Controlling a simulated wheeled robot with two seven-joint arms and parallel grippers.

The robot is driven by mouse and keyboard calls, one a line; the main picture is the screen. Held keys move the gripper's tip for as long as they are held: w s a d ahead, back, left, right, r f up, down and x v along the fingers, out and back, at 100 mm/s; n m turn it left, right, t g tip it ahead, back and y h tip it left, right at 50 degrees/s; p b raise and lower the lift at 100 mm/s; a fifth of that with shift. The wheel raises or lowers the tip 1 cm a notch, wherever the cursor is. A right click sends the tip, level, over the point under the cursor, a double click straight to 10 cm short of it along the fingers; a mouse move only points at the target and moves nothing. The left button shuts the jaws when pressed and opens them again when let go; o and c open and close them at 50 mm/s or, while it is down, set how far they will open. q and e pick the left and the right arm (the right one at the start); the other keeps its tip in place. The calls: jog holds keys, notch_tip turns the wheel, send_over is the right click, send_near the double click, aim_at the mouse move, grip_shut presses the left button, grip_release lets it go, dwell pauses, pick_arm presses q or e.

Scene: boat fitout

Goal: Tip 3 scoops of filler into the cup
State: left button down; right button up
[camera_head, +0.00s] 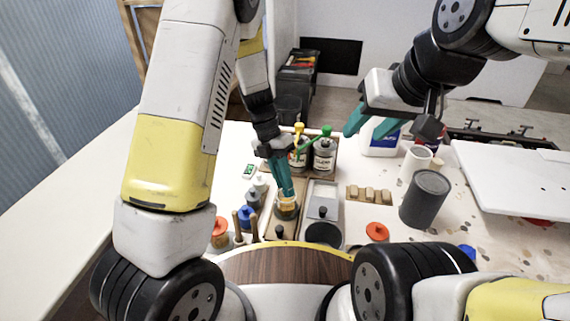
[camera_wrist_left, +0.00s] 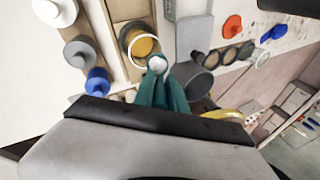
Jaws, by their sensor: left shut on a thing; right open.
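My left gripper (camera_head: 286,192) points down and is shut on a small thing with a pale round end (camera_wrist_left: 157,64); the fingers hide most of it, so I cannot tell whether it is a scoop. The tips are right at a small round cup with amber contents (camera_head: 287,212). In the left wrist view the amber cup (camera_wrist_left: 142,45) lies just beyond the pale end; I cannot tell whether they touch. My right gripper (camera_head: 369,128) is open and empty, above the back of the table. No filler tub can be named with certainty.
Bottles with a yellow top (camera_head: 298,132) and a green top (camera_head: 326,131) stand behind. A dark grey cylinder (camera_head: 425,198) and a white cup (camera_head: 415,162) stand right. A blue-lidded jar (camera_head: 245,217), orange lid (camera_head: 377,231) and black tub (camera_head: 323,234) are close by. A white panel (camera_head: 510,180) lies far right.

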pick_arm(q)
jog(key=w+g+h, duration=0.1)
jog(key=g, duration=0.1)
jog(key=w+a+f+g+h, duration=0.1)
jog(key=g, duration=0.1)
jog(key=shift+w+n+g+h, duration=0.3)
jog(key=shift+g+h, duration=0.2)
jog(key=shift+g, duration=0.5)
